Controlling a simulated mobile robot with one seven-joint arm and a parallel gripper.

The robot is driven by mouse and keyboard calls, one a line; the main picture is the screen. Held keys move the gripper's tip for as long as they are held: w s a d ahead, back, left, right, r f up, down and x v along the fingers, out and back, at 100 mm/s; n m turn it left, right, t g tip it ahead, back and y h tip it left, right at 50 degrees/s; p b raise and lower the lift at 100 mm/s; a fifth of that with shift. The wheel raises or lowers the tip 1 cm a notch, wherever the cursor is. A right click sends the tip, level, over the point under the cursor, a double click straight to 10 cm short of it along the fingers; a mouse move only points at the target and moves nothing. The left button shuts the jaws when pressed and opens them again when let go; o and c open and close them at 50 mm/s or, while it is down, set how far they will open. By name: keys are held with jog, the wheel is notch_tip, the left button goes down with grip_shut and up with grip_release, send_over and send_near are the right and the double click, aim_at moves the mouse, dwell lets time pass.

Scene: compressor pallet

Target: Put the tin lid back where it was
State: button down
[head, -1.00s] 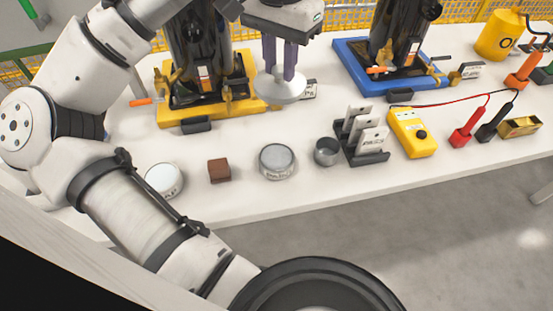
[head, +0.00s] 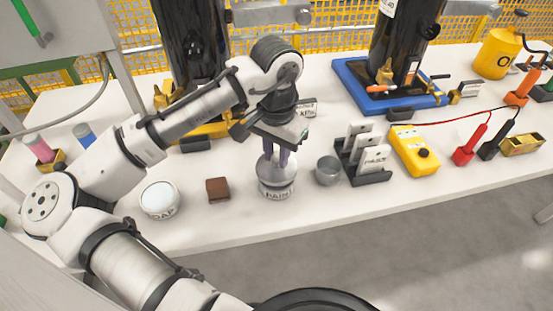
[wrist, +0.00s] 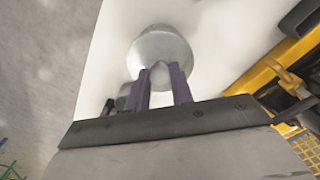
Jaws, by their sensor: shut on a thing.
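The grey tin lid (head: 268,174) is a round disc with a knob, held level by my gripper (head: 279,158). My gripper is shut on the knob, and its purple fingers point down. The lid is directly over the paint tin (head: 277,191), a short round tin with a lettered label, near the front of the bench. I cannot tell whether the lid touches the tin's rim. In the wrist view the lid (wrist: 163,45) shows beyond the fingertips (wrist: 160,75) and hides most of the tin.
A brown block (head: 217,190) and a white-topped round tub (head: 160,199) stand to the left. A small grey cup (head: 328,170) stands close on the right, beside a dark card rack (head: 365,176) and a yellow meter (head: 414,150). Yellow and blue (head: 350,90) pallets are behind.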

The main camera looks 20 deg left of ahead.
aim_at(276, 157)
jog(key=shift+f, duration=1.15)
jog(key=shift+f, duration=0.1)
jog(key=c, duration=1.2)
grip_release()
jog(key=shift+c, duration=0.2)
notch_tip(276, 157, up, 12)
jog(key=shift+p, duration=0.3)
